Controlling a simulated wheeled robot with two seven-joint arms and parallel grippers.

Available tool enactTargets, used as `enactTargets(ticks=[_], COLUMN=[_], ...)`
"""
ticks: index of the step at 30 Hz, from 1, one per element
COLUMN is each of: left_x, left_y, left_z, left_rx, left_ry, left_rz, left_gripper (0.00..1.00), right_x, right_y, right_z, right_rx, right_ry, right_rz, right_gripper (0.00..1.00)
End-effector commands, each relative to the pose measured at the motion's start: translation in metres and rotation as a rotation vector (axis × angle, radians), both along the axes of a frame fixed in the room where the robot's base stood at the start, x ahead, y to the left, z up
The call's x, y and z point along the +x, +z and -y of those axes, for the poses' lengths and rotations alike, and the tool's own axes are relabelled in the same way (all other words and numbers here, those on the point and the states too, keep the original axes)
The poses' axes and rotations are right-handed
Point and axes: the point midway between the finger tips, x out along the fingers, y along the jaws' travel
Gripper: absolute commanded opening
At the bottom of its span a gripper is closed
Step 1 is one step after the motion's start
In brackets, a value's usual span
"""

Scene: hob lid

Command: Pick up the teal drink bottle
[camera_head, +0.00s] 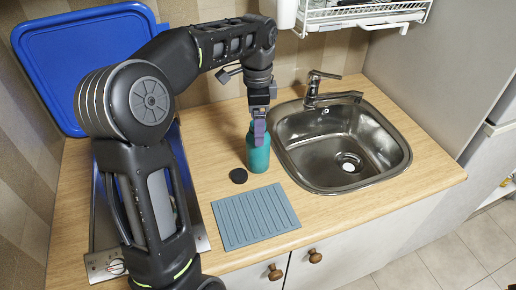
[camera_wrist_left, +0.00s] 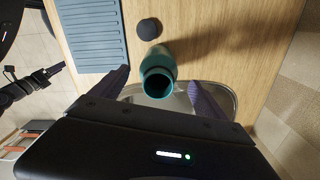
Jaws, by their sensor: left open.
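The teal drink bottle (camera_head: 258,158) stands upright on the wooden counter, just left of the sink. In the left wrist view the bottle (camera_wrist_left: 157,74) shows its open mouth facing the camera. My left gripper (camera_head: 259,128) points down over the bottle's top. Its fingers are apart, one on each side of the bottle in the wrist view, with visible gaps. Part of my right gripper (camera_wrist_left: 48,75) shows at the left of the wrist view, away from the bottle; its jaw opening is unclear.
A black round lid (camera_head: 238,176) lies left of the bottle. A grey ribbed mat (camera_head: 255,217) lies in front. The steel sink (camera_head: 375,160) with its tap (camera_head: 330,92) is on the right. A blue panel (camera_head: 85,55) leans at the back left. A white dish rack (camera_head: 365,12) hangs above.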

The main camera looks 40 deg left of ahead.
Motion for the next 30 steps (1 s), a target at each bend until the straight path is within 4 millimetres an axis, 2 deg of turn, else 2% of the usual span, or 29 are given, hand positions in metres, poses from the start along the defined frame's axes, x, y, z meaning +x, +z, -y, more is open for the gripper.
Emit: enactTargets(ticks=[5, 10, 28, 30], left_x=[-0.003, -0.002, -0.002, -0.002], left_y=[-0.023, -0.043, -0.045, -0.045], left_z=[0.002, 0.002, 0.002, 0.002], left_rx=[-0.002, -0.001, -0.001, -0.001], left_ry=[0.000, -0.001, -0.001, 0.000], left_rz=[-0.005, -0.002, 0.001, 0.001], left_gripper=[0.85, 0.85, 0.85, 0.81], right_x=[-0.001, -0.002, -0.002, -0.002], right_y=[0.011, 0.012, 0.011, 0.011], right_z=[0.000, 0.001, 0.001, 0.001], right_rx=[-0.002, -0.003, -0.003, -0.003], right_ry=[-0.001, -0.001, -0.001, -0.001], right_rz=[-0.004, -0.005, -0.005, -0.005], right_gripper=[0.81, 0.81, 0.81, 0.81])
